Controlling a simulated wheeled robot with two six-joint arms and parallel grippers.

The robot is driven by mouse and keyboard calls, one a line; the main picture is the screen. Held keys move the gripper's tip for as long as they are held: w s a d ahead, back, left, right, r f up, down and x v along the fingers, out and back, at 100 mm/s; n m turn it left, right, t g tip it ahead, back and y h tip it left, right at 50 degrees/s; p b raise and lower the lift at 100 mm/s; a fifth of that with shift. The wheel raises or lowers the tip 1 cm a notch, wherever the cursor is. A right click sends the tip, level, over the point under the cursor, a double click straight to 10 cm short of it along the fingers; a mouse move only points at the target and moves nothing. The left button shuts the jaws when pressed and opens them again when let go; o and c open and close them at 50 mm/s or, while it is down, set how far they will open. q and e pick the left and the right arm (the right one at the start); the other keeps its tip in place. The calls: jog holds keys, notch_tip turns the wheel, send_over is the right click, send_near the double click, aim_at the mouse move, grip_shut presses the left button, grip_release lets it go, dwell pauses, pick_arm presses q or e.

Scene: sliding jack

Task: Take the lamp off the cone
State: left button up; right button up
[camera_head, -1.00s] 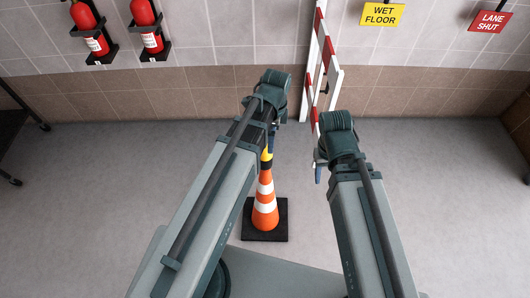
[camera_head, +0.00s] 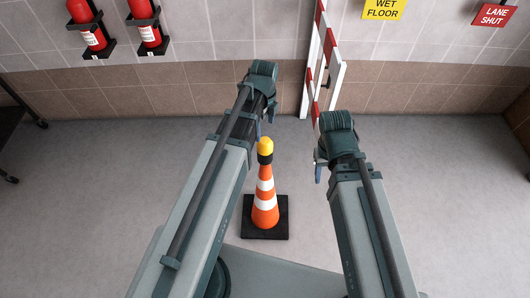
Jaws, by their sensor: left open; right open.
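The orange and white striped cone (camera_head: 265,203) stands upright on its black square base on the floor, between my two arms. The lamp (camera_head: 265,147), yellow on top with a dark lower part, sits on the cone's tip. My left gripper (camera_head: 264,130) is open, above and just left of the lamp in the picture, apart from it; my arm's wrist partly hides it. My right gripper (camera_head: 318,172) is open and empty, to the right of the cone and clear of it; its fingers are mostly hidden behind the wrist.
A red and white barrier (camera_head: 318,70) leans at the back wall. Two fire extinguishers (camera_head: 88,25) hang at the upper left. A yellow wet floor sign (camera_head: 384,9) and a red lane sign (camera_head: 494,15) are on the wall. The floor around the cone is clear.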

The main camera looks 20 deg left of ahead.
aim_at(265, 140)
pick_arm(q)
notch_tip(265, 140, down, 5)
jog(key=b, duration=0.3)
jog(key=shift+r+b, duration=0.15)
jog(key=shift+b, duration=0.15)
jog(key=f+b, duration=0.5)
jog(key=shift+w+f, duration=0.1)
jog(key=shift+w, duration=0.2)
jog(key=c, duration=1.4)
